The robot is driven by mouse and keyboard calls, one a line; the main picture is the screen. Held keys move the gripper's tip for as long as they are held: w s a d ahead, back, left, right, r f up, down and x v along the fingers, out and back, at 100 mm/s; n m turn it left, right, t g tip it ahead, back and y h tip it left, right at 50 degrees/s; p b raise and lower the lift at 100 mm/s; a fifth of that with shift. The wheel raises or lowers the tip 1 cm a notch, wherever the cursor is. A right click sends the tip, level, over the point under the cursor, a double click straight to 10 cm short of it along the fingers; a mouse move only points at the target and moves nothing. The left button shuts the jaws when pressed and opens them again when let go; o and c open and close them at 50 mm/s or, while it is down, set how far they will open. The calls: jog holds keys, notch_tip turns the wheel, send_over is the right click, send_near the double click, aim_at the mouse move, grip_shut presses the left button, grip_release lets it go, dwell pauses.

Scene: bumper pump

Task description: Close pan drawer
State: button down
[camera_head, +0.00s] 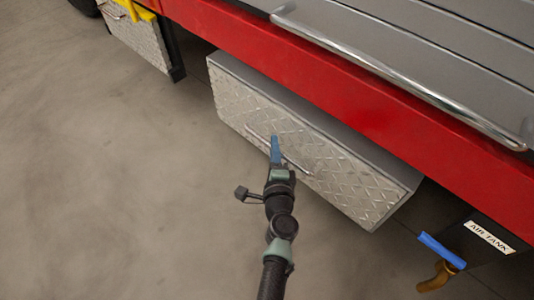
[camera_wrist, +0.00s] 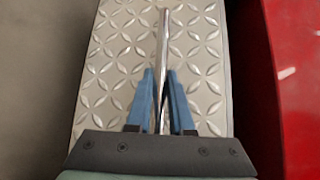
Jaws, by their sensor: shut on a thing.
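The pan drawer (camera_head: 340,184) has a silver diamond-plate front and sits under the red bumper. It stands out from beneath the bumper, with a strip of its top showing. Its thin chrome handle (camera_head: 297,163) runs lengthwise across the front; it also shows in the wrist view (camera_wrist: 164,35). My gripper (camera_head: 275,142) is at the handle, near the middle of the front. In the wrist view, the blue fingers of my gripper (camera_wrist: 161,76) lie on either side of the bar and are shut on it. The part of the handle behind the fingers is hidden.
The red bumper (camera_head: 350,95) runs above the drawer, with a chrome rail (camera_head: 400,75) on the grey deck. Another diamond-plate box (camera_head: 140,40) is at upper left. A black air tank (camera_head: 485,240) and brass fitting (camera_head: 438,277) are at lower right. The concrete floor at left is clear.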

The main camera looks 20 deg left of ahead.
jog(key=shift+w+d, duration=0.35)
jog(key=shift+w, duration=0.45)
jog(key=c, duration=0.8)
grip_release()
jog(key=shift+s, duration=0.1)
jog(key=p+v, duration=0.3)
jog(key=v, duration=0.9)
jog(key=shift+s, duration=0.35)
jog(key=shift+d+r, duration=0.1)
